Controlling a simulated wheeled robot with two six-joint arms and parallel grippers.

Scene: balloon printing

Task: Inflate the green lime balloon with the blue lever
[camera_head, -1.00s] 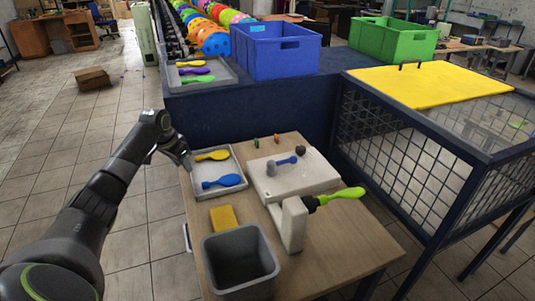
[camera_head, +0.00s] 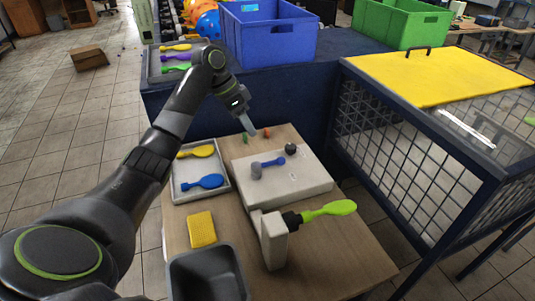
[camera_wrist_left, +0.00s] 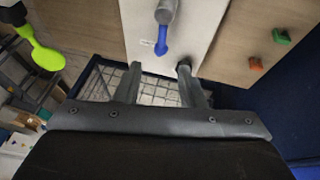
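The lime green balloon (camera_head: 328,210) is fitted on the black nozzle (camera_head: 291,219) of the white machine and points right. It also shows in the left wrist view (camera_wrist_left: 47,58). The blue lever (camera_head: 272,162) lies across the machine's flat white top (camera_head: 305,185), joined to a grey pivot. In the left wrist view the blue lever (camera_wrist_left: 161,42) is ahead of the fingers, toward the top. My left gripper (camera_head: 248,125) hangs above the table's back edge, behind the lever. In its wrist view the left gripper (camera_wrist_left: 158,80) has its fingers apart and empty. My right gripper is out of view.
A grey tray (camera_head: 205,188) holds a yellow and a blue balloon. Green (camera_head: 245,138) and orange (camera_head: 267,132) buttons sit behind the machine. A yellow sponge (camera_head: 202,229) and a grey bin (camera_head: 207,276) are in front. A mesh cage (camera_head: 400,140) with a yellow lid stands right.

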